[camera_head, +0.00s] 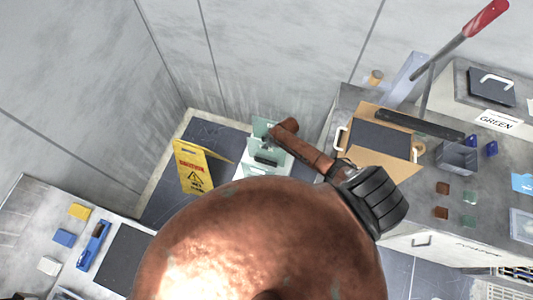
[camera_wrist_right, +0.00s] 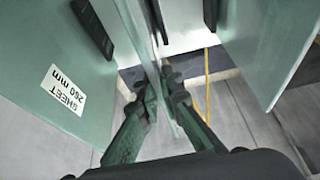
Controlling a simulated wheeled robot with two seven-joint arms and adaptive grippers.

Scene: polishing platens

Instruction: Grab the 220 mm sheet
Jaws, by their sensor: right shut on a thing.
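Pale green, see-through sheets (camera_head: 262,128) stand upright in a white rack on the floor by the back wall in the head view. In the right wrist view, my right gripper (camera_wrist_right: 160,88) has its two green fingers closed on the edge of a thin glass sheet (camera_wrist_right: 141,35). I see no label on this held sheet, so its size cannot be read. To its left stands a sheet labelled "SHEET 260 mm" (camera_wrist_right: 50,70). To its right is another pale sheet (camera_wrist_right: 262,55). My right arm reaches down to the rack. My left gripper is out of view.
A yellow caution sign (camera_head: 192,168) stands just left of the rack. A grey bench (camera_head: 440,185) on the right carries a cardboard-edged dark panel (camera_head: 380,138), a bin (camera_head: 456,157) and small blocks. A table with a dark mat (camera_head: 122,258) is at lower left.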

